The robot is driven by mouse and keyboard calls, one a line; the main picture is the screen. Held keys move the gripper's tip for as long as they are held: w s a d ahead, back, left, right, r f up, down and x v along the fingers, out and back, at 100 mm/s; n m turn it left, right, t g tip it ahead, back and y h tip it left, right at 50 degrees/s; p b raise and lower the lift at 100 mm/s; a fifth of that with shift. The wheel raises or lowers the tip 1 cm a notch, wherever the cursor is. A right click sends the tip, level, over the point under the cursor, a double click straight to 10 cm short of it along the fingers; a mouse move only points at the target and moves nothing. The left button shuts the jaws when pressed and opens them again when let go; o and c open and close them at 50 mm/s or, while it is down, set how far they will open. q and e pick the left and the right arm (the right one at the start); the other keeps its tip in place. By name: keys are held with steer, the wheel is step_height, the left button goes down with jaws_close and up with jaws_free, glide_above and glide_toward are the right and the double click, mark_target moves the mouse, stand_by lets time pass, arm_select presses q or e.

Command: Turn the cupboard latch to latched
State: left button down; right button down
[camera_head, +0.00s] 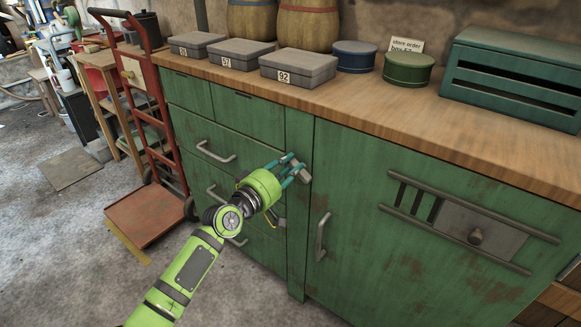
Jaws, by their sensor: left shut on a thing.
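The cupboard latch (301,172) is a small grey metal piece on the green post between the drawers and the cupboard door. It is partly hidden by my left gripper (295,171), whose teal fingers are shut on it. The visible end of the latch slopes down to the right. The green cupboard door (365,225) stands closed to the right, with a grey vertical handle (322,237). My right gripper is not in view.
The wooden worktop (390,113) above carries several grey boxes, round tins (408,68) and a green slatted box (515,75). Drawer handles (215,152) jut out left of my gripper. A red hand truck (145,215) stands on the floor at left.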

arm_select(q)
steer(key=n, duration=0.4)
steer(key=f+n, duration=0.1)
steer(key=n, duration=0.1)
steer(key=shift+w+a, duration=0.15)
steer(key=shift+a, duration=0.1)
steer(key=shift+n, duration=0.3)
steer(key=c, duration=1)
jaws_free()
steer(key=v, duration=1.2)
